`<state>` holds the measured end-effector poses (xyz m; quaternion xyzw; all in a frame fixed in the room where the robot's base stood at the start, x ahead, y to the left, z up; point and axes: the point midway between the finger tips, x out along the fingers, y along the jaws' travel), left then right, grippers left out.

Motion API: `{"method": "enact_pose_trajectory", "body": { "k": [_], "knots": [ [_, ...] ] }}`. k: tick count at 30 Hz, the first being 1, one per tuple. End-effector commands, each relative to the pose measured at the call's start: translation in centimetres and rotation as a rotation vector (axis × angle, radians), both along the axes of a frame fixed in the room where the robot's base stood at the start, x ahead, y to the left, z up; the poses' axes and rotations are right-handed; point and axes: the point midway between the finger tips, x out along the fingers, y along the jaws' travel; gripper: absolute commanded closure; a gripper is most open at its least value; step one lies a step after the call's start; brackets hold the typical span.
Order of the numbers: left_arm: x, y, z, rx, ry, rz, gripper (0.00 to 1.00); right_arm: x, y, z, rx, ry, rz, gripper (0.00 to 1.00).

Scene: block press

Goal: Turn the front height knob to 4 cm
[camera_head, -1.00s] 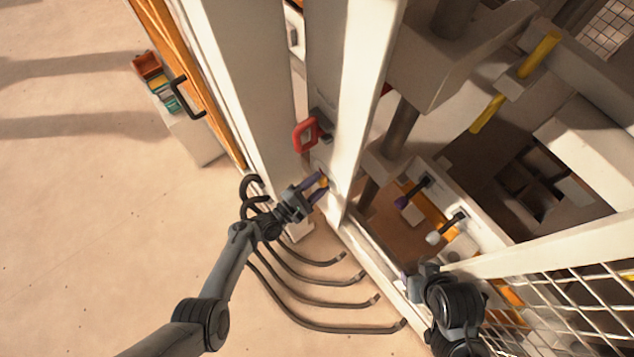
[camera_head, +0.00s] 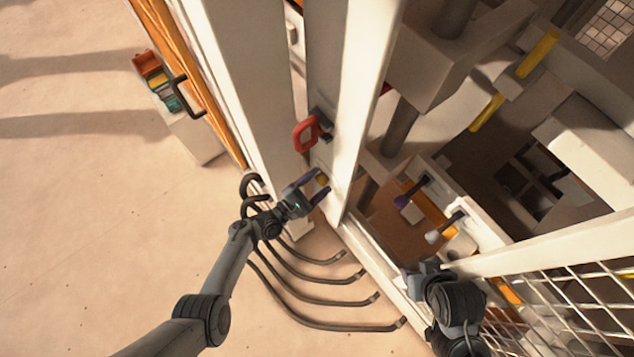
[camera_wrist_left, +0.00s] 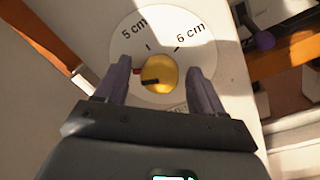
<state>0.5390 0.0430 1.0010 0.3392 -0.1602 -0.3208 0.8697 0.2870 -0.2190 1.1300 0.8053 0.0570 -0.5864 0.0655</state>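The front height knob is yellow (camera_wrist_left: 166,72), with a black mark on its left part, on a round white dial (camera_wrist_left: 170,27). The dial reads "5 cm" at upper left and "6 cm" at upper right; lower lettering is partly hidden. A small red mark shows just left of the knob. In the head view the knob (camera_head: 322,181) is small, on the white post. My left gripper (camera_head: 319,183) is open, with one finger on each side of the knob. In the left wrist view a gap shows beside the right finger. My right gripper (camera_head: 410,283) is mostly hidden; its fingers are unclear.
A red handle (camera_head: 305,134) is on the post just above the knob. Dark hoses (camera_head: 320,286) curve over the floor below my left gripper. To the right are a purple-tipped lever (camera_head: 403,201), a white-tipped lever (camera_head: 433,237) and a mesh guard (camera_head: 560,300).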

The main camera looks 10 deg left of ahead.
Motion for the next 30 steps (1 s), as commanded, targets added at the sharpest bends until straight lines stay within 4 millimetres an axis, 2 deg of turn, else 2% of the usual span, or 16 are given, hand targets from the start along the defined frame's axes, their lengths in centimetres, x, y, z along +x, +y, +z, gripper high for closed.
{"method": "enact_pose_trajectory", "body": {
  "k": [11,24,30],
  "knots": [
    [-0.9,0.8,-0.2,0.002,0.002,0.001,0.31,0.0,0.2,0.3,0.008,0.000,-0.006,0.57],
    [-6.2,5.5,-0.6,0.004,0.001,0.001,0.31,0.0,0.2,1.0,0.009,0.000,-0.005,0.57],
    [-7.6,6.8,-0.7,0.001,0.001,0.001,0.31,0.0,0.1,1.0,0.005,0.000,-0.004,0.57]
  ]
}}
